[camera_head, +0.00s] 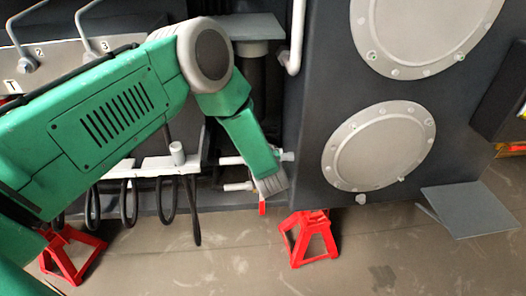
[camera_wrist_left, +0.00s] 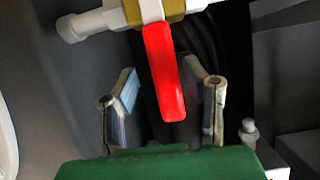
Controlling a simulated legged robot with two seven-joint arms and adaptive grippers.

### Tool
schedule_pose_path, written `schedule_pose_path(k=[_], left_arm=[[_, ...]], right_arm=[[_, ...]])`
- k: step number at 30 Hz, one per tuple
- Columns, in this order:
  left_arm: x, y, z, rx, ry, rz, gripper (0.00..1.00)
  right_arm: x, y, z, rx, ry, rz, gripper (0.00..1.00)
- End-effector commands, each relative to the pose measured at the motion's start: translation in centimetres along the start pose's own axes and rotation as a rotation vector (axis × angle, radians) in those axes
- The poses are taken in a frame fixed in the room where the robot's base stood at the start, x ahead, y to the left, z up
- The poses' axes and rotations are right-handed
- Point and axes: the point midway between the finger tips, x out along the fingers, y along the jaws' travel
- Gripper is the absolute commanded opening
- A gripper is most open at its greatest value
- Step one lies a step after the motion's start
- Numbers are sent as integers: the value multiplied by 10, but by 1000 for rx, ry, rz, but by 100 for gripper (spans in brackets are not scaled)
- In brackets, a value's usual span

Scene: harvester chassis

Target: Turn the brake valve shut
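The brake valve's red lever handle (camera_wrist_left: 163,75) hangs down in the left wrist view. Its upper end meets a brass and white valve body (camera_wrist_left: 174,10) on a white pipe. In the head view only a small part of the red handle (camera_head: 262,208) shows below my left gripper (camera_head: 270,186). My left gripper is open in the left wrist view (camera_wrist_left: 163,88), with one finger on each side of the handle. Gaps show between the handle and both fingers. In the head view my green arm and gripper hide most of the valve. My right gripper is not in view.
Two light pipes (camera_head: 237,188) run beside the gripper. A dark chassis panel with round bolted covers (camera_head: 378,147) stands to the right. Red jack stands (camera_head: 309,238) are on the floor below. Black hoses (camera_head: 195,215) hang at the left. A grey plate (camera_head: 468,209) lies at the right.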

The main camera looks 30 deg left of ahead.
Motion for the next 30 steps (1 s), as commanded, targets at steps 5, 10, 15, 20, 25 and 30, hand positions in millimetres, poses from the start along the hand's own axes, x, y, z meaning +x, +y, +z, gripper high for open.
schedule_pose_path(k=[5, 10, 15, 20, 25, 30], left_arm=[[-2, -1, -1, 1, 2, -2, 40], [-23, 0, -2, 2, 2, 0, 40], [-60, 1, -1, 4, 1, 1, 40], [-91, 2, 0, 4, 0, 1, 40], [-112, 2, 1, 3, -1, 1, 40], [-119, 2, 1, 2, 0, -1, 40]], right_arm=[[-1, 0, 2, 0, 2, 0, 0], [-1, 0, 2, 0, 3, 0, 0], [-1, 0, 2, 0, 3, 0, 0], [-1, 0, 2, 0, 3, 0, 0], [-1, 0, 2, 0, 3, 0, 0], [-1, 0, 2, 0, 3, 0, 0]])
